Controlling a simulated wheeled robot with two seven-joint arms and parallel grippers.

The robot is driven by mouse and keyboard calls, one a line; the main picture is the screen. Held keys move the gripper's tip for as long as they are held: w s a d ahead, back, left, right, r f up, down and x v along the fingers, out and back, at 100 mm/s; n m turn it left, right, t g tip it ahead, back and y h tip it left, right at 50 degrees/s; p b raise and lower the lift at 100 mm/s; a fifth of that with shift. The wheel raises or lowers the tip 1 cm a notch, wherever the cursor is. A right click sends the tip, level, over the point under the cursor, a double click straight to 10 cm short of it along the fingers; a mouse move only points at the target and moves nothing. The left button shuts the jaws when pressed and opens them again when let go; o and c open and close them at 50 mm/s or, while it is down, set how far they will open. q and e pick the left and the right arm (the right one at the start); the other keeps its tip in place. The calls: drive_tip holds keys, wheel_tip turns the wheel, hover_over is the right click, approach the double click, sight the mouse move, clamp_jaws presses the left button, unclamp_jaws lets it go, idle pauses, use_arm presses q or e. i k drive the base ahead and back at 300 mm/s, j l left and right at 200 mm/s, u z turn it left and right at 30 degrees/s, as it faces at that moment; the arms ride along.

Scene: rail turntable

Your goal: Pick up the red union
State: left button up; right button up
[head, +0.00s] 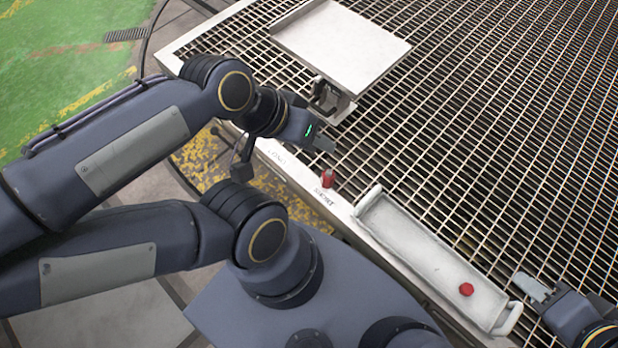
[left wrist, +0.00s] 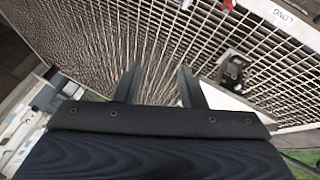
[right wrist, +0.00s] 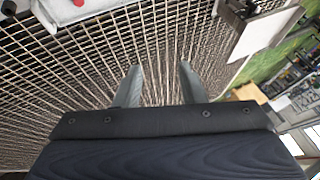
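Two small red pieces are in the head view, and I cannot tell for certain which is the union. One red piece (head: 327,178) stands upright on the pale rim beside a printed label. The other, a round red piece (head: 466,289), lies in the long white tray (head: 405,237). My left gripper (head: 319,143) is open and empty, above and apart from the upright piece. A red piece (left wrist: 228,4) is cut off at the top of the left wrist view. My right gripper (head: 530,288) is open and empty, right of the tray. A red piece (right wrist: 78,2) also shows at the right wrist view's top.
A flat pale plate (head: 340,42) on a bracket (head: 330,100) stands on the grating behind my left gripper. The pale rim (head: 290,168) borders the grating (head: 530,130), which is clear to the right. The tray has raised end handles.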

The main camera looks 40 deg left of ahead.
sight(327, 176)
drive_tip(key=u, duration=1.1)
